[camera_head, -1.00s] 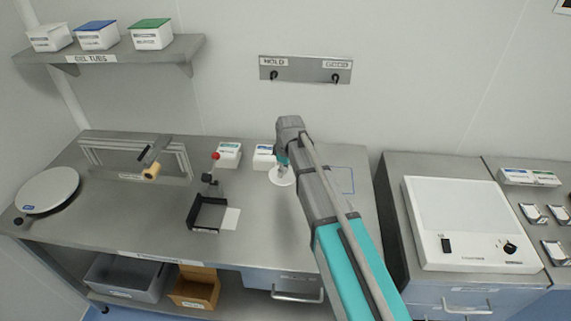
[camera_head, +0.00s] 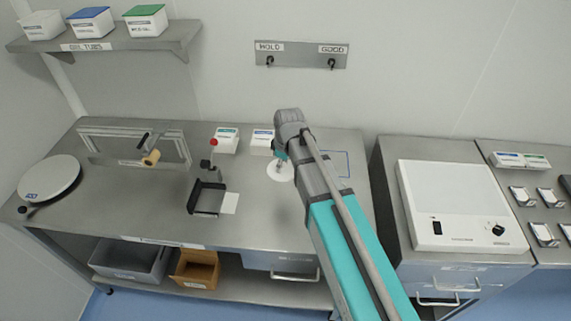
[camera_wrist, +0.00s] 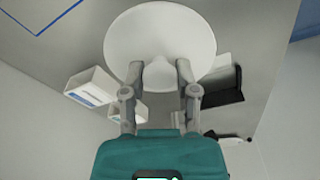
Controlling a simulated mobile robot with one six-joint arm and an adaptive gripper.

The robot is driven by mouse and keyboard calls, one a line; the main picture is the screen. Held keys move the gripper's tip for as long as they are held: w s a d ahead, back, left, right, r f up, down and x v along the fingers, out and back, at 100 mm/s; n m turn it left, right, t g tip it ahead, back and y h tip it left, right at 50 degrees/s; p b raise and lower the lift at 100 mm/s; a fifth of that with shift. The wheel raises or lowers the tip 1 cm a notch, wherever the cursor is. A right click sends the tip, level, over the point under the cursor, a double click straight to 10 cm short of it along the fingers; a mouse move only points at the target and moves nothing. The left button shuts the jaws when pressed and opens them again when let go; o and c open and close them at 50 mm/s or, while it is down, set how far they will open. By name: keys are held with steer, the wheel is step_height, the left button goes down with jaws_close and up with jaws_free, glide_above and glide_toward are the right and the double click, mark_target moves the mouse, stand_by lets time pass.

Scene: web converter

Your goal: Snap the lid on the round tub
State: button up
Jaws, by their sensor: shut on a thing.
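A flat white round disc, which looks like the lid (camera_wrist: 160,35), fills the upper middle of the wrist view. My gripper (camera_wrist: 160,75) is shut on a raised or narrow part at its near edge, between the two fingers. In the head view the lid (camera_head: 281,173) shows just below my gripper (camera_head: 282,157), over the right part of the steel bench. I cannot tell how far the lid is above the bench. No round tub can be made out; it may be hidden under the lid or behind my arm.
Two small white boxes (camera_head: 227,141) stand behind the lid. A black open fixture (camera_head: 207,198) with a white card (camera_head: 230,203) lies left of it. A red-knobbed post (camera_head: 213,143) rises nearby. A blue outline (camera_head: 345,163) marks the bench to the right. A round white plate (camera_head: 50,178) is far left.

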step_height(320, 180, down, 3)
steer(key=b, duration=0.3)
stand_by(0.4)
steer(key=shift+d, duration=0.1)
stand_by(0.4)
